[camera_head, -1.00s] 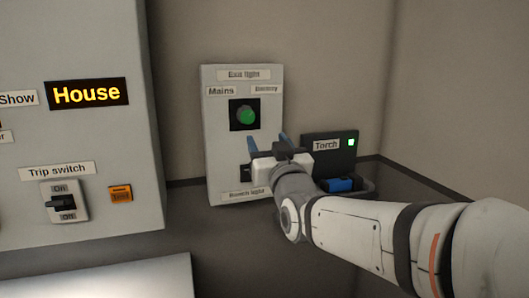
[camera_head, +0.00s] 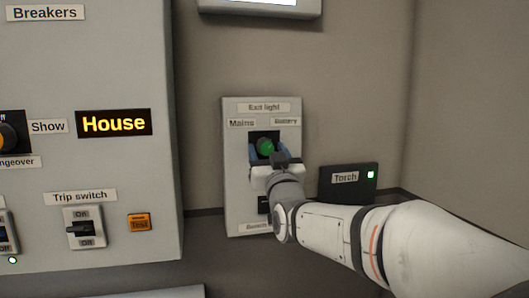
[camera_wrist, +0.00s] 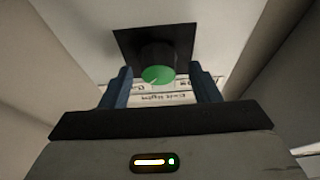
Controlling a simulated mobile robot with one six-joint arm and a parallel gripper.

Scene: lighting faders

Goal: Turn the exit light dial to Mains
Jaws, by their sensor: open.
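The exit light dial (camera_head: 265,146) is a green-faced knob on a black square plate, on a pale panel (camera_head: 236,205) labelled "Exit light". The "Mains" label (camera_head: 241,123) is at its upper left and the "Battery" label (camera_head: 286,121) at its upper right. My gripper (camera_head: 268,154) is open in front of the dial, its blue fingers on either side of the knob's lower part. In the wrist view the green dial (camera_wrist: 158,76) shows between the two fingertips (camera_wrist: 162,78), with gaps on both sides. The dial's pointer direction cannot be made out.
A torch holder (camera_head: 348,183) with a green light is at the panel's lower right. A dark switch (camera_head: 263,205) under my gripper is partly hidden. The big grey cabinet (camera_head: 110,160) with a trip switch (camera_head: 82,228) stands to the left.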

